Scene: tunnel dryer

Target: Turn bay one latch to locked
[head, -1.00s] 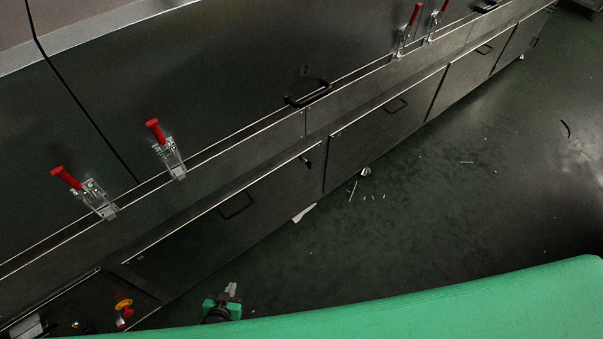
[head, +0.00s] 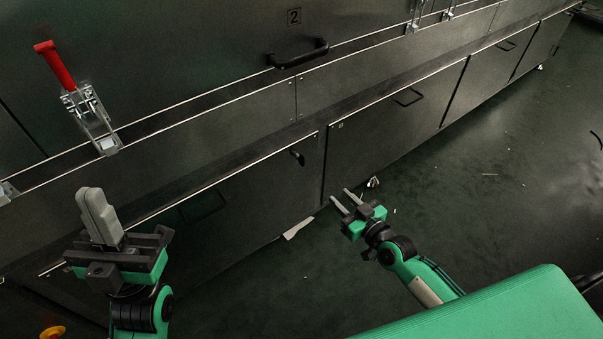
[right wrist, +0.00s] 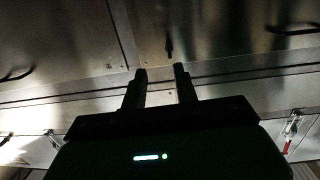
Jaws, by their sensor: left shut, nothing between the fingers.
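A red-handled toggle clamp (head: 92,120) is on the dryer front at upper left in the head view, its handle tilted up and left. A small black lever (head: 297,157) is at the top right of a lower panel; a similar dark lever shows ahead of the fingers in the right wrist view (right wrist: 168,47). No bay one label is readable, so I cannot tell which is its latch. My left gripper (head: 92,192) is shut and empty, below the clamp. My right gripper (head: 341,196) is open and empty, right of and below the lever, apart from it.
The door marked 2 (head: 294,16) has a black bar handle (head: 298,54). More clamps (head: 416,15) are cut off at the top. Lower panels (head: 390,110) line the front. The dark floor (head: 480,200) at right has small litter. An orange-yellow part (head: 52,332) shows at bottom left.

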